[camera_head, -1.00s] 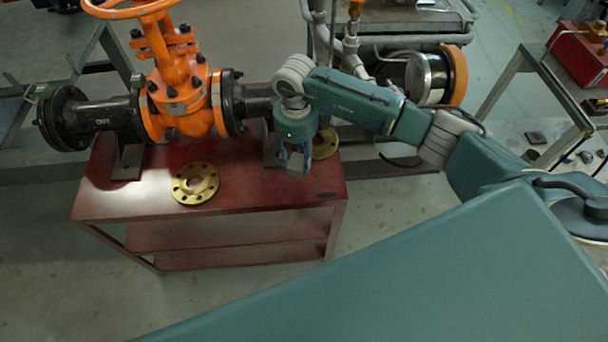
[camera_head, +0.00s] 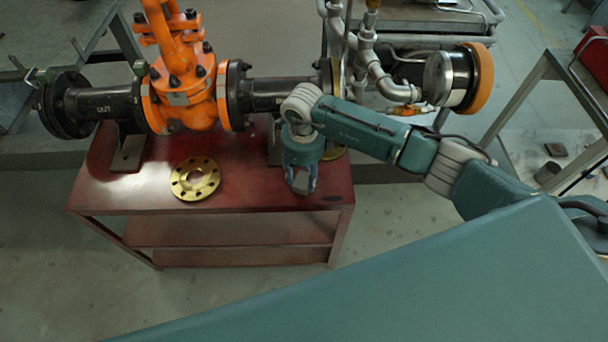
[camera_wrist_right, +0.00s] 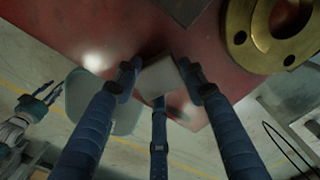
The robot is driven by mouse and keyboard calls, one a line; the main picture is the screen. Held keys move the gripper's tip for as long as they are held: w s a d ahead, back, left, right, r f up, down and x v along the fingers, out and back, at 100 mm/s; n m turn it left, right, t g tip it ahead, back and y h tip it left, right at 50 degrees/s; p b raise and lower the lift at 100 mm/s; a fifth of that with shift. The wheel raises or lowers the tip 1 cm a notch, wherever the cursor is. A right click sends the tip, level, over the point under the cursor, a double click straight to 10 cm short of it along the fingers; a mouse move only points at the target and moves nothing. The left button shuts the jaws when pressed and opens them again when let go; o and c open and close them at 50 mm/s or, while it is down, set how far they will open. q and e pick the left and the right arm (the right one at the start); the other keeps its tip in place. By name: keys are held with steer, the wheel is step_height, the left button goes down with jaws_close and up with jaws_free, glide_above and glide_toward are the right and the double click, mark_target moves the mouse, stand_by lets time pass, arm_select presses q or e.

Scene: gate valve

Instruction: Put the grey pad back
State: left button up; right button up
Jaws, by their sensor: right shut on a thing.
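My right gripper (camera_head: 300,188) points down over the right part of the red table (camera_head: 240,192), near its front edge. It is shut on the grey pad (camera_head: 300,180), a small pale block. In the right wrist view the pad (camera_wrist_right: 158,78) sits between the fingertips of the right gripper (camera_wrist_right: 160,84), with the red tabletop beyond. I cannot tell whether the pad touches the table. My left gripper (camera_wrist_right: 42,97) shows small at the left of the right wrist view, its fingers apart and empty. It is outside the head view.
A brass flange (camera_head: 196,179) lies on the table left of my right gripper. Another brass ring (camera_wrist_right: 268,30) is close by in the wrist view. The orange gate valve (camera_head: 182,85) and black pipe (camera_head: 275,93) run along the back. A dark oval mark (camera_head: 331,198) is at the front right.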

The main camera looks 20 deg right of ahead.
mark_target(304, 178)
steer(key=o, duration=0.7)
steer(key=shift+f, duration=0.2)
steer(key=shift+c, duration=0.2)
steer(key=o, duration=0.4)
steer(key=shift+w, duration=0.1)
arm_select(q)
steer(key=shift+s+f, duration=0.2)
steer(key=shift+s, duration=0.6)
arm_select(e)
steer(key=shift+o, duration=0.2)
arm_select(q)
steer(key=shift+a, duration=0.1)
arm_select(e)
steer(key=shift+r, duration=0.4)
arm_select(q)
steer(key=shift+w+f+b, duration=0.2)
steer(key=shift+f+b, duration=0.4)
steer(key=shift+b, duration=0.05)
arm_select(e)
step_height(304, 178, up, 12)
steer(key=shift+f, duration=0.2)
